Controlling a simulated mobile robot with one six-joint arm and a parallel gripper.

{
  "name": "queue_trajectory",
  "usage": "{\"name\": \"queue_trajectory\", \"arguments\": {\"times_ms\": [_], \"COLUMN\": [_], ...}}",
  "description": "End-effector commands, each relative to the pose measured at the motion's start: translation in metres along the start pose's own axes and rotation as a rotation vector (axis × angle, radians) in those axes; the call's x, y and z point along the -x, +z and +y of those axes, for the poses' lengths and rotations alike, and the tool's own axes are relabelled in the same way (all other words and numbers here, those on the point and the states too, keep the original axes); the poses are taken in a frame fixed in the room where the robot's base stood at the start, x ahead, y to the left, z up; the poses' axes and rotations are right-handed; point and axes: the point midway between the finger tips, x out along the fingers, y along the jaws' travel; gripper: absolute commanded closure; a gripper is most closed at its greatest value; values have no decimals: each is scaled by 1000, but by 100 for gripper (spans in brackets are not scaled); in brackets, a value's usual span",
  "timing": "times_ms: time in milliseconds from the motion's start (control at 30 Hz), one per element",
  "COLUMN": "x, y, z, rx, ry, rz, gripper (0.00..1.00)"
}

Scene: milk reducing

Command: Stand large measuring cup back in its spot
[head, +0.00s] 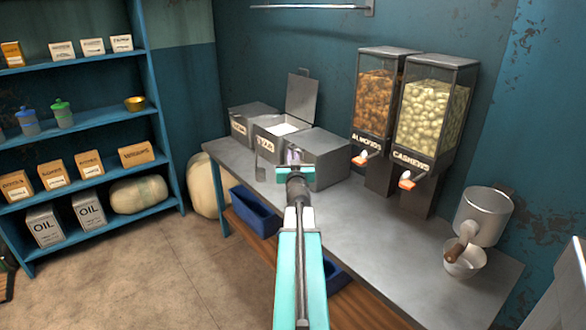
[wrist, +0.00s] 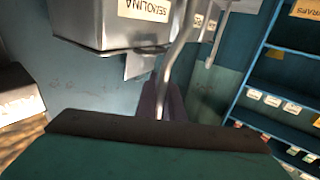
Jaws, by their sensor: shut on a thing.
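My gripper (head: 293,158) is at the front of the right-hand metal bin, above the counter's near edge. In the wrist view its purple fingers (wrist: 163,100) are shut on a thin grey metal handle (wrist: 180,50), which looks like the large measuring cup's. The handle runs up and out of the top of the picture, so the cup's bowl is not seen there. In the head view the gripper hides most of what it holds. A small grey metal piece (head: 260,171) hangs at the front of the middle bin; I cannot tell what it is.
Almond (head: 377,98) and cashew (head: 433,112) dispensers and a metal mill (head: 483,214) stand rightward on the counter (head: 380,240).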

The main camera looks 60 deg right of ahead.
Motion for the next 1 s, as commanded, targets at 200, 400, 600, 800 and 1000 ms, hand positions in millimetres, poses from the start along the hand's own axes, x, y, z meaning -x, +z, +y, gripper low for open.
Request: {"name": "queue_trajectory", "arguments": {"times_ms": [200, 400, 600, 800, 1000], "x": [0, 0, 1, 1, 2], "y": [-1, 3, 16, 30, 35], "z": [0, 0, 1, 1, 1], "rx": [0, 0, 0, 0, 0], "ry": [0, 0, 1, 1, 1], "rz": [0, 0, 1, 1, 1], "gripper": [100, 100, 100, 100, 100]}}
